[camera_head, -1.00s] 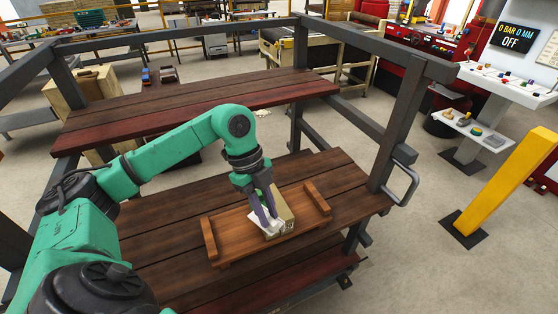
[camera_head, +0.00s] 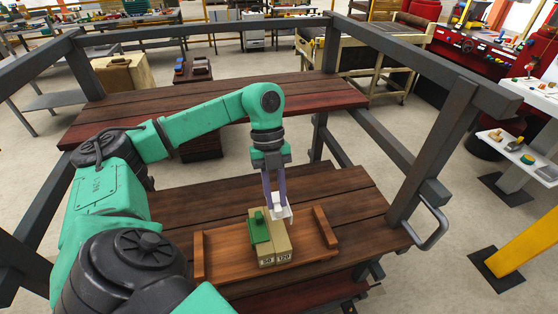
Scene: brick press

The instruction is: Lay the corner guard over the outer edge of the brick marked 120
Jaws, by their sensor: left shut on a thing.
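Two tan bricks lie side by side in a wooden tray (camera_head: 222,246). The right one, the brick marked 120 (camera_head: 281,246), has its number on the near end. The left brick (camera_head: 262,252) has another number, too small to read surely, and a green piece (camera_head: 259,229) on top. My left gripper (camera_head: 275,199) points down, shut on the white corner guard (camera_head: 281,212), at the far end of the 120 brick. I cannot tell whether the guard touches the brick. My right gripper is not in view.
The tray has raised wooden end bars (camera_head: 325,227) and rests on a dark plank shelf (camera_head: 360,204). A higher plank shelf (camera_head: 330,93) stands behind it. Dark frame posts (camera_head: 437,150) and rails surround the shelves. Bare planks are free right of the tray.

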